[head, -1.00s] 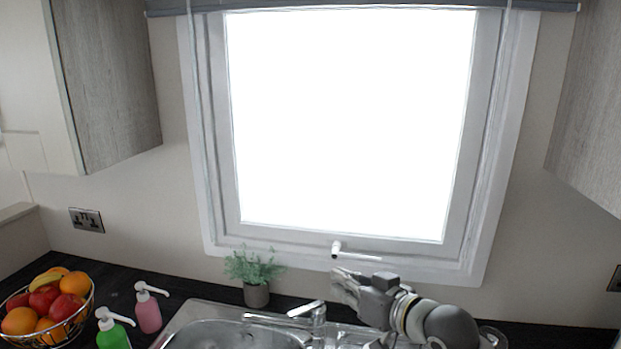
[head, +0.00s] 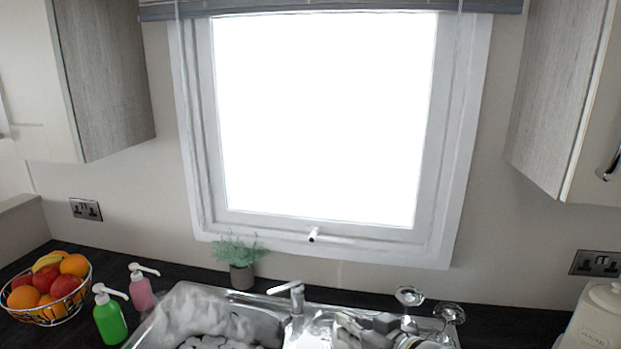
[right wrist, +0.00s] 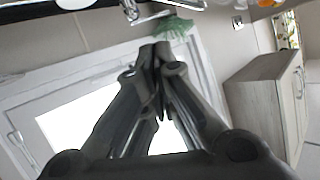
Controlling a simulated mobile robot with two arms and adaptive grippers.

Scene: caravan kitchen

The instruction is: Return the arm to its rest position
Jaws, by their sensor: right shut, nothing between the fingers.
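My right gripper (head: 350,323) is low in the head view, over the right part of the sink area. Its grey fingers also fill the middle of the right wrist view (right wrist: 158,52), with their tips together and nothing between them. The rest of my right arm is mostly below the picture's edge. My left gripper is not in view.
The steel sink (head: 172,322) and tap (head: 291,290) are left of the gripper. Two glasses (head: 409,296) (head: 451,314) stand close on its right. A potted plant (head: 241,277), soap bottles (head: 110,320) (head: 141,291), fruit bowl (head: 47,311) and white canister (head: 598,318) are farther off.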

